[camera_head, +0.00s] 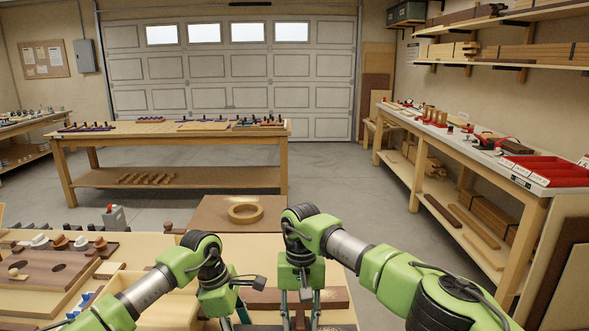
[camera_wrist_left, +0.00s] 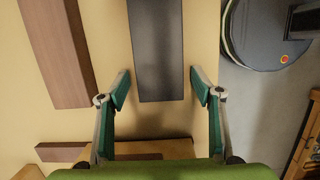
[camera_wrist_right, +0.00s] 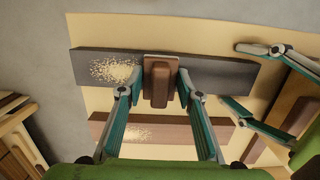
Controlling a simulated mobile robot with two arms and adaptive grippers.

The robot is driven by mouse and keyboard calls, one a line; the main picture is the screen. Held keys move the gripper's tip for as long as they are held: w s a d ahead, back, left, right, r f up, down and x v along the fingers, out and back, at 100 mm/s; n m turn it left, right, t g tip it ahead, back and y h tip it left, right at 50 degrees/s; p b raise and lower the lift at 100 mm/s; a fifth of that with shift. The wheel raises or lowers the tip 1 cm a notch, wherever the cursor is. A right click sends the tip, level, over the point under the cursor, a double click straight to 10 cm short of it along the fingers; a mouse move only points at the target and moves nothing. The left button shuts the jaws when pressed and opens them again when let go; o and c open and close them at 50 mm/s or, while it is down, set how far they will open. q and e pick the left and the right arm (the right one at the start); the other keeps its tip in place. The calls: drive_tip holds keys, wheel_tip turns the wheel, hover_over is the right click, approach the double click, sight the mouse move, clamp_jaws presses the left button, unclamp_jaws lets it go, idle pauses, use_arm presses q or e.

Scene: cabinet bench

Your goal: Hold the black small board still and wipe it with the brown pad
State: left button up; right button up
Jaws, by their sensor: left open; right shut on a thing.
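The black small board (camera_wrist_right: 212,72) lies flat on the bench in the right wrist view, with a pale speckled patch of dust towards its left end. It also shows in the left wrist view (camera_wrist_left: 156,45). My left gripper (camera_wrist_left: 158,85) is open, its fingers on either side of the black board's end with gaps to both edges. My right gripper (camera_wrist_right: 155,85) is shut on the brown pad (camera_wrist_right: 159,82), which is over the black board just right of the dust. I cannot tell whether the pad touches the board. In the head view the arms hide most of this.
A brown board (camera_wrist_right: 180,134) with its own pale dust lies parallel to the black one; it also shows in the left wrist view (camera_wrist_left: 58,45). In the head view, a wooden ring (camera_head: 245,213) lies beyond the grippers and a holed brown board (camera_head: 62,268) is at left.

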drive_tip(key=d, duration=1.1)
drive_tip(key=shift+d, duration=0.35)
use_arm(q)
drive_tip(key=c, duration=1.1)
drive_tip(key=shift+d, duration=0.1)
